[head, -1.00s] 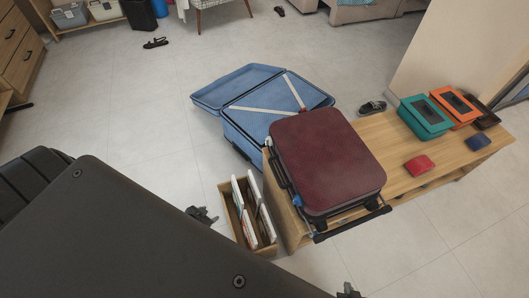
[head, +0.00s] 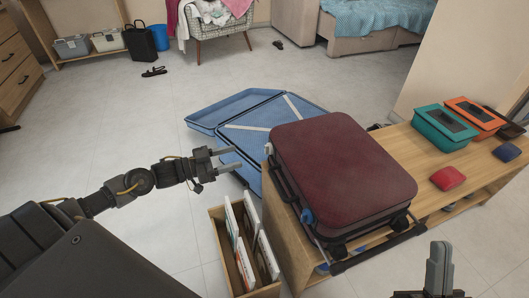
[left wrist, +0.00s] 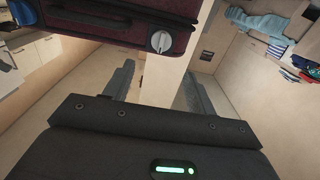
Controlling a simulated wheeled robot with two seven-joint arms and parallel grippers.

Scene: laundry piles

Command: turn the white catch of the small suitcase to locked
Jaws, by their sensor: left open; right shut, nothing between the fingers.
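The small dark red suitcase (head: 340,165) lies flat on the wooden bench. Its white round catch (left wrist: 161,41) shows in the left wrist view, on the side of the suitcase (left wrist: 120,22), with a pale bar across its face. I cannot make the catch out clearly in the head view. My left gripper (head: 229,159) is open and empty, just left of the suitcase. In the left wrist view its fingers (left wrist: 158,90) are spread below the catch and apart from it. My right gripper (head: 439,268) is shut and empty at the bottom right, in front of the bench.
The wooden bench (head: 455,194) also bears a teal box (head: 442,126), an orange box (head: 474,113), and red and blue small items. A wooden bin with upright books (head: 218,232) stands below my left gripper. An open blue suitcase (head: 235,120) lies on the floor behind.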

